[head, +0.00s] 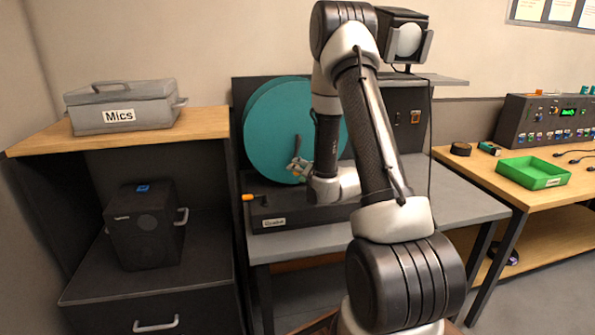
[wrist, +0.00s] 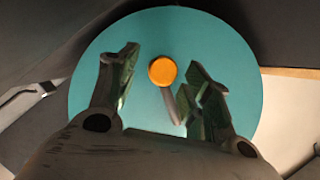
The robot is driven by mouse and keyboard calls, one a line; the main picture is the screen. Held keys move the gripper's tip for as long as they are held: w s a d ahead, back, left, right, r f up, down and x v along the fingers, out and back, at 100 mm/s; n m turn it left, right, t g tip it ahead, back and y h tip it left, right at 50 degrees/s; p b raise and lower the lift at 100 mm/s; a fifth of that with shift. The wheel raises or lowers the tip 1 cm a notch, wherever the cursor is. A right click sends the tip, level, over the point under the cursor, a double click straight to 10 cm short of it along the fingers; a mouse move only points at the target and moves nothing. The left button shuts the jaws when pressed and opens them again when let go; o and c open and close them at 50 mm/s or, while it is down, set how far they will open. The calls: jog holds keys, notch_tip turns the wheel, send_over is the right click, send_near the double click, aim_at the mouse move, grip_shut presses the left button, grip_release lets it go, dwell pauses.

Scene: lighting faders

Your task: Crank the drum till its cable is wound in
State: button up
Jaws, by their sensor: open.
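The drum is a large teal disc (head: 268,125) standing upright on a dark base labelled with a small tag (head: 300,212). In the wrist view the disc's flat face (wrist: 100,60) fills the middle. A round orange knob (wrist: 163,71) shows end-on in front of it, with a grey crank arm (wrist: 171,103) running down from it. My gripper (wrist: 163,62) is open, its two fingers on either side of the knob with gaps to both. In the head view my arm hides part of the disc and much of the gripper. I cannot make out the cable.
An orange-tipped lever (head: 248,197) sticks out at the base's left. A grey Mics case (head: 122,107) stands on the left shelf, above a black box (head: 146,224). On the right, a green tray (head: 533,173) and a console (head: 548,122) sit on a wooden bench.

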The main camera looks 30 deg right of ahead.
jog(key=shift+x, duration=1.75)
grip_shut()
